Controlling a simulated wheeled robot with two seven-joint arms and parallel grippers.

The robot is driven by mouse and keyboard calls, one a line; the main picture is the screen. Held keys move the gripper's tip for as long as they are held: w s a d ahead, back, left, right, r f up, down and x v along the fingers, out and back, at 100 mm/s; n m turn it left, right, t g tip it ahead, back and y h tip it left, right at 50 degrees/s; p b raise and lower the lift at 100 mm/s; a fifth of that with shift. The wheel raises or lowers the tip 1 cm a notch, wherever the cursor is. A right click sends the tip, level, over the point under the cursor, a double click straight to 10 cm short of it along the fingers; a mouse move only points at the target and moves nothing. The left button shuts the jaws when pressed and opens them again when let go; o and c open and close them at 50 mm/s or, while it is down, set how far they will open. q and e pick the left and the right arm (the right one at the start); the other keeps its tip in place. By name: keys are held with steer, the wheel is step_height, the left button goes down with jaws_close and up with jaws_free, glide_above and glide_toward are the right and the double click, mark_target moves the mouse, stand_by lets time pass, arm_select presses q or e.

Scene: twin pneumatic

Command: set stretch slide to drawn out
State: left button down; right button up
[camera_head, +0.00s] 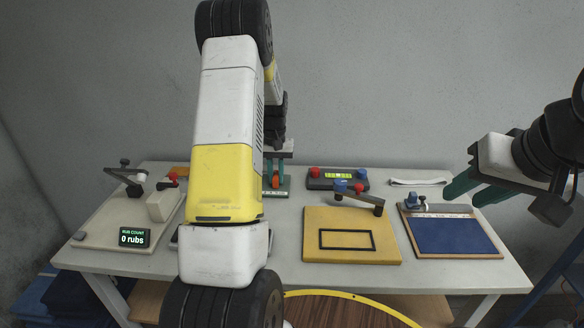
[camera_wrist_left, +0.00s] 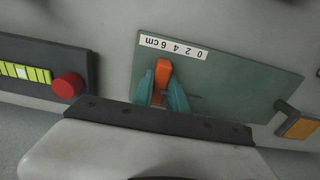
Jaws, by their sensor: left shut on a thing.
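The stretch slide has a green plate (camera_wrist_left: 240,85) with a printed scale reading 0 2 4 6 cm (camera_wrist_left: 173,47) and an orange handle (camera_wrist_left: 163,72). My left gripper (camera_wrist_left: 162,85) is shut on the orange handle, one teal finger on each side of it. In the head view the slide's green plate (camera_head: 283,191) shows at the back middle of the table, partly hidden by my left arm. My right gripper (camera_head: 475,188) is open and empty above the right side of the table, its teal fingers apart.
A dark panel with red and blue knobs (camera_head: 338,184) stands right of the slide; its red knob (camera_wrist_left: 68,86) shows in the wrist view.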

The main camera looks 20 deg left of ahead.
arm_select(q)
steer(key=d, duration=0.2)
steer(key=w+d, duration=0.1)
steer(key=d, duration=0.2)
steer(key=shift+w+d, duration=0.15)
steer(key=shift+w, duration=0.05)
steer(key=c, duration=1.3)
jaws_free()
steer(key=shift+r, duration=3.95)
steer(key=shift+r, duration=0.1)
